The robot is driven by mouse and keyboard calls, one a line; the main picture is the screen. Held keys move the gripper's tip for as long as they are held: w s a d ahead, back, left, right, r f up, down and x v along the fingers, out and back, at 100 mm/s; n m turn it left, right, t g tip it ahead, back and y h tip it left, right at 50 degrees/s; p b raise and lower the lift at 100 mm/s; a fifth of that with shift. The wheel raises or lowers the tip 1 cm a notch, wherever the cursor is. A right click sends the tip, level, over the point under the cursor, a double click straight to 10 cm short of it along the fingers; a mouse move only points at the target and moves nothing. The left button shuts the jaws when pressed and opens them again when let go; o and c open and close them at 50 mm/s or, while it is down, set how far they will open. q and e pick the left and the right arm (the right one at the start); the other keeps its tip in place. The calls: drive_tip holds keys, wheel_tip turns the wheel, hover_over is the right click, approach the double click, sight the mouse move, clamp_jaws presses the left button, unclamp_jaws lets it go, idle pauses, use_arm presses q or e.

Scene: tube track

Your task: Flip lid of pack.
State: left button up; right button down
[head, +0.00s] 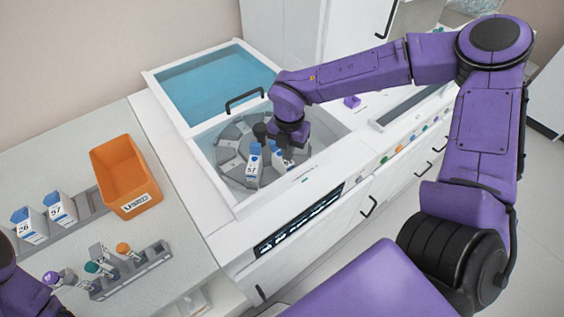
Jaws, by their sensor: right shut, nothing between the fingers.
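Two white packs with blue tops stand in the round grey carousel (231,179) inside the open machine. The nearer pack (254,168) is marked "57". The other pack (279,161) stands just right of it, partly hidden by my gripper. My right gripper (276,146) reaches down over the carousel at the tops of these packs. It is shut with nothing held; I cannot tell whether it touches a pack. Two more packs, marked "26" (33,227) and "57" (62,209), stand in a grey rack on the left counter. My left arm shows only at the lower left edge.
An orange bin (125,178) stands on the left counter. A grey rack (133,272) in front holds capped tubes. The teal lid (212,87) with its black handle (244,99) lies behind the well, whose white rim (216,183) surrounds the carousel.

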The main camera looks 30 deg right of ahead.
drive_tip(key=shift+f+b, duration=0.75)
drive_tip(key=shift+f, duration=0.25)
drive_tip(key=shift+r, duration=0.1)
drive_tip(key=shift+r+p, duration=2.4)
drive_tip(key=shift+r, duration=0.4)
drive_tip(key=shift+w+f, duration=0.1)
drive_tip(key=shift+w, duration=0.05)
drive_tip(key=shift+w+a+b, duration=0.1)
drive_tip(key=shift+w+b, duration=0.25)
drive_tip(key=shift+w, duration=0.7)
drive_tip(key=w+b, duration=0.1)
drive_tip(key=w, duration=0.6)
drive_tip(key=shift+a, duration=0.3)
drive_tip(key=shift+s+f, duration=0.1)
